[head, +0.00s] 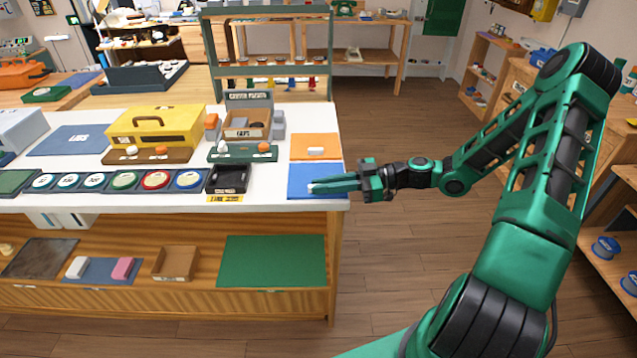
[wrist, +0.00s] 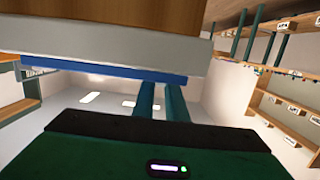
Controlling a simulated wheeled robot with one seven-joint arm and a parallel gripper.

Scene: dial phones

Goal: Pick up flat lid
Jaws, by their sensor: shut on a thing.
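My gripper (head: 318,187) reaches in from the right, low over the blue mat (head: 305,171) at the right end of the white counter. Its green fingers are shut on a small, pale flat piece at their tips, which looks like the flat lid (head: 312,185). The fingers hide most of it, and I cannot tell whether it is clear of the mat. In the wrist view the two fingers (wrist: 161,88) run close together to the edge of the blue mat (wrist: 100,71). The piece between them is not visible there.
An orange mat (head: 302,140) with a white piece (head: 316,151) lies just behind. A black tray (head: 229,178) stands left of the blue mat, beside a row of round dials (head: 156,180). A yellow box (head: 160,130) stands farther back.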

